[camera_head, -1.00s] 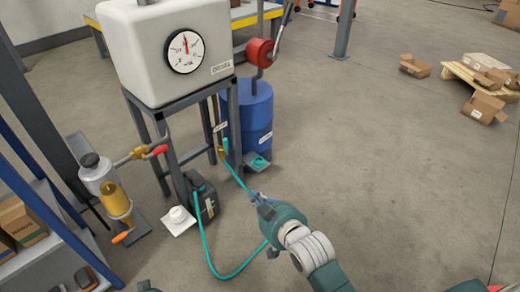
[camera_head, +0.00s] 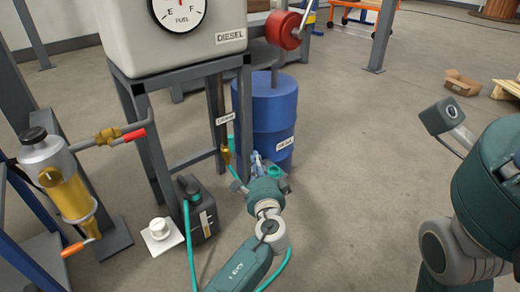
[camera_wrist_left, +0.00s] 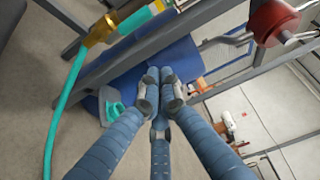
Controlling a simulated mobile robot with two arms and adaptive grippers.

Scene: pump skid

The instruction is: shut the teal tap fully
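The tap is a brass fitting (camera_head: 227,156) low on the tank stand's leg, with a small teal part (camera_head: 231,143) at its top and a teal hose (camera_head: 190,245) below. In the left wrist view the brass body (camera_wrist_left: 100,30) is at upper left, with the teal part (camera_wrist_left: 135,20) beside it; the handle's exact angle is unclear. My left gripper (camera_head: 257,165) is just right of and below the tap, apart from it. In the left wrist view its fingertips (camera_wrist_left: 160,88) are bunched together with nothing between them. My right gripper is out of view; only my right arm (camera_head: 485,195) shows.
A blue drum (camera_head: 268,115) with a red hand pump (camera_head: 284,29) stands behind the tap. Another brass valve has a red handle (camera_head: 130,136).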

